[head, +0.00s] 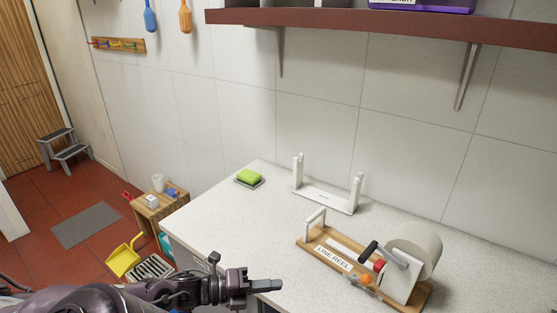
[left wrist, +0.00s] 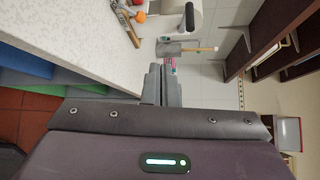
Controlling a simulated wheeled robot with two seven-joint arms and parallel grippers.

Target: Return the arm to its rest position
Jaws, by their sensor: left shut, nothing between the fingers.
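My left gripper (head: 264,286) reaches in from the bottom left of the head view, over the front part of the white speckled counter (head: 225,222). Its fingers are shut with nothing between them. In the left wrist view the closed fingers (left wrist: 162,84) point away from the camera, beside the counter edge. My right gripper is not in view.
A wooden board labelled "LINE REEL" (head: 333,257) with a white drum (head: 415,243) stands right of my gripper. Behind are a white two-post stand (head: 325,198) and a green sponge (head: 248,176). A dark red shelf (head: 400,24) overhangs the counter.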

